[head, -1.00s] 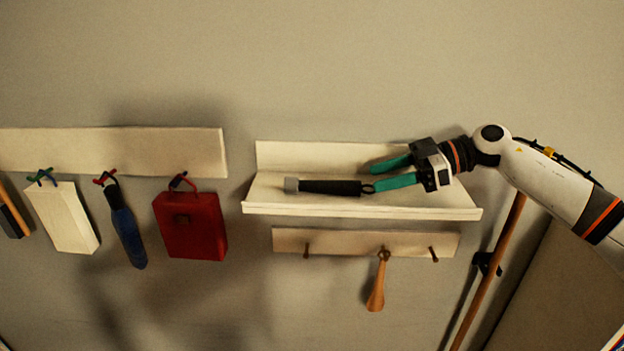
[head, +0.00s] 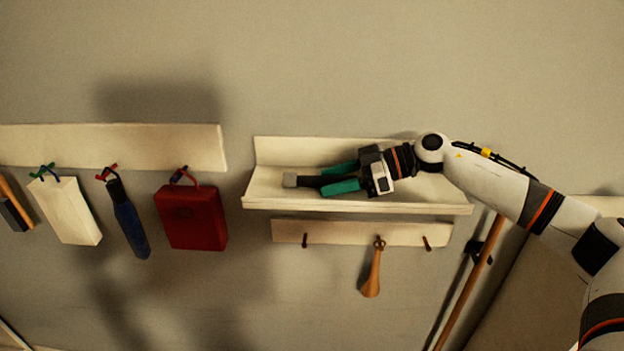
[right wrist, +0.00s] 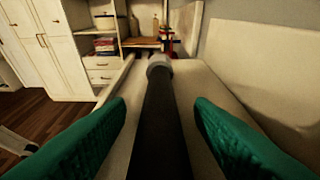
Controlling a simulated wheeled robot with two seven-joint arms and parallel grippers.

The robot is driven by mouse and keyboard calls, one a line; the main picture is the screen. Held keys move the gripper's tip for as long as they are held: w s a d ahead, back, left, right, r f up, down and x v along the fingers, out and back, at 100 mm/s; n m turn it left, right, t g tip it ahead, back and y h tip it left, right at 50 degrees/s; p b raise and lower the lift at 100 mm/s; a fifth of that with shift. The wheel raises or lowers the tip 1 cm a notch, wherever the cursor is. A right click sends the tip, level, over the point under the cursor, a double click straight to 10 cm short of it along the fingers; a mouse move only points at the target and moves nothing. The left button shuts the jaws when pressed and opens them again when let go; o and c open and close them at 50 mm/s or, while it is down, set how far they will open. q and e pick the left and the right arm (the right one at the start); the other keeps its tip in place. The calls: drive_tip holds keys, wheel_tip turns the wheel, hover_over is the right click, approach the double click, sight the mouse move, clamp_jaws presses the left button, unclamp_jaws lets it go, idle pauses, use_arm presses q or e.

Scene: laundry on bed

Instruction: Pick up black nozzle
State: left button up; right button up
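The black nozzle (head: 305,181) lies on the white wall shelf (head: 420,200), its grey tip pointing left. It also shows in the right wrist view (right wrist: 160,125), running lengthwise up the middle with its grey end farthest away. My right gripper (head: 338,178) has green fingers and reaches along the shelf from the right. Its fingers are open, one on each side of the nozzle. In the right wrist view (right wrist: 160,130) there is a gap between the nozzle and each finger. The rear part of the nozzle is hidden by the gripper in the head view. My left gripper is not in view.
A hook rail below the shelf holds a wooden shoehorn-like tool (head: 372,272). To the left, a red case (head: 190,217), a blue tool (head: 127,222) and a white board (head: 66,211) hang on hooks. The shelf's back board (head: 290,152) rises behind the nozzle.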

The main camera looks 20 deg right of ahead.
drive_tip(key=c, duration=1)
drive_tip(key=shift+r, duration=0.15)
clamp_jaws()
